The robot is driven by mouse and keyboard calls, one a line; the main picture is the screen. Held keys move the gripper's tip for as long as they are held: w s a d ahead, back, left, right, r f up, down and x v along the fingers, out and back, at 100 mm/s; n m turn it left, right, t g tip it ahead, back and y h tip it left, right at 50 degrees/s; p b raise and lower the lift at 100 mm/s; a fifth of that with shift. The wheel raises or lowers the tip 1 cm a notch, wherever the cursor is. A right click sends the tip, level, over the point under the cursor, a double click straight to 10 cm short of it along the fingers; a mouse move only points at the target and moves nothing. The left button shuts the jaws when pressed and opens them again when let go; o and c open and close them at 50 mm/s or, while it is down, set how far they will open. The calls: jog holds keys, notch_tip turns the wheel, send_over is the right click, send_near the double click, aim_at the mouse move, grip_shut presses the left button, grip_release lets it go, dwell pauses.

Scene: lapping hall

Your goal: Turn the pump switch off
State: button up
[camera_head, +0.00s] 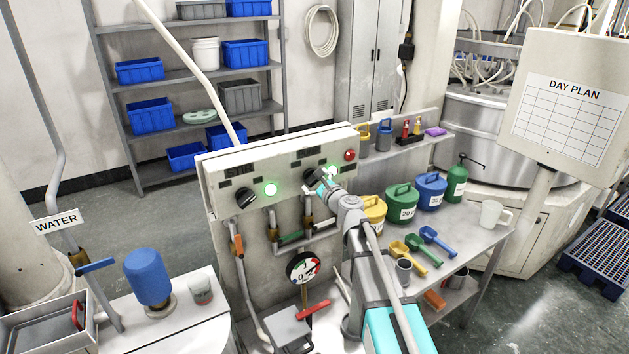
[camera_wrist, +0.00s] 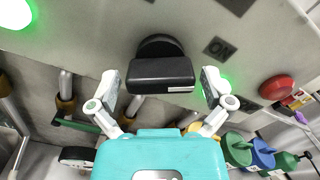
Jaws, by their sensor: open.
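The control panel (camera_head: 285,160) carries two black rotary knobs. The right knob (camera_head: 310,176) is at my gripper, and its label above is mostly unreadable. In the wrist view this black knob (camera_wrist: 160,72) fills the middle, its bar lying across the picture, with an "ON" label (camera_wrist: 218,48) to its upper right. My gripper (camera_wrist: 160,95) is open, with one finger on each side of the knob; I cannot tell whether they touch it. It also shows in the head view (camera_head: 326,186). A lit green lamp (camera_wrist: 224,88) glows partly behind the right finger.
The left knob (camera_head: 246,198), labelled STIR, has a lit green lamp (camera_head: 271,189) beside it. A red button (camera_head: 350,155) sits at the panel's right end. Pipes and a gauge (camera_head: 303,268) are below. Lidded cans and scoops (camera_head: 430,238) stand on the bench to the right.

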jog(key=shift+w, duration=0.1)
jog(key=c, duration=1)
jog(key=shift+o, duration=0.2)
jog(key=shift+n, duration=0.4)
jog(key=n, duration=1.1)
